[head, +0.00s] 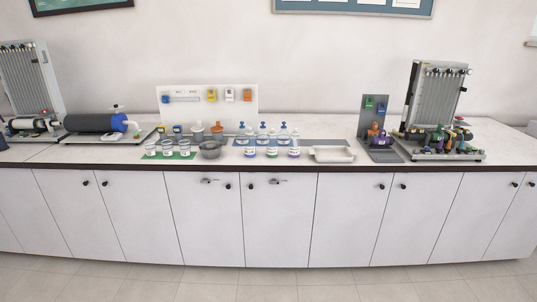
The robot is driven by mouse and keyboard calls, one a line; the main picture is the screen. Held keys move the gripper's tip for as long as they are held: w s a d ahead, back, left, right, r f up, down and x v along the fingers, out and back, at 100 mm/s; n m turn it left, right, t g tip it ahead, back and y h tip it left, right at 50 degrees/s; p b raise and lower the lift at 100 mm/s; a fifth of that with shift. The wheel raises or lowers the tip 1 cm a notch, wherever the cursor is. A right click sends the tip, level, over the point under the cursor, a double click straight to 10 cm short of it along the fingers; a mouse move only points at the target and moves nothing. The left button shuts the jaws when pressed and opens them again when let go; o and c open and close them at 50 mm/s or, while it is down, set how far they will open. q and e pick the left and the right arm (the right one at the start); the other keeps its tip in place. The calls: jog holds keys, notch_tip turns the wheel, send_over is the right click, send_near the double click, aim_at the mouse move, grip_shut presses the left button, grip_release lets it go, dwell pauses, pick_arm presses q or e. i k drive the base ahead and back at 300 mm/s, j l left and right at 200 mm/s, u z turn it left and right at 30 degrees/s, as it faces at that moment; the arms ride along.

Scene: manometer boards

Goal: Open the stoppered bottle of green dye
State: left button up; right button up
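On the long counter (330,165), a front row of small pale containers includes one with a green band (271,153). It stands between one with a blue band (249,153) and one with a purple band (293,153). Behind them several clear bottles with blue stoppers (262,131) stand upright on a blue-grey mat (328,142). The view is too small to read labels or to tell for sure which bottle holds green dye. Neither of my grippers is in view.
A grey bowl (210,151) and several cups on a green mat (148,157) stand to the left. A white tray (332,155) lies to the right. Cabinets front the counter.

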aim_at(271, 141)
jog(key=i+l, duration=0.3)
jog(key=i, duration=0.2)
jog(key=i+l, duration=0.3)
jog(key=i, duration=0.2)
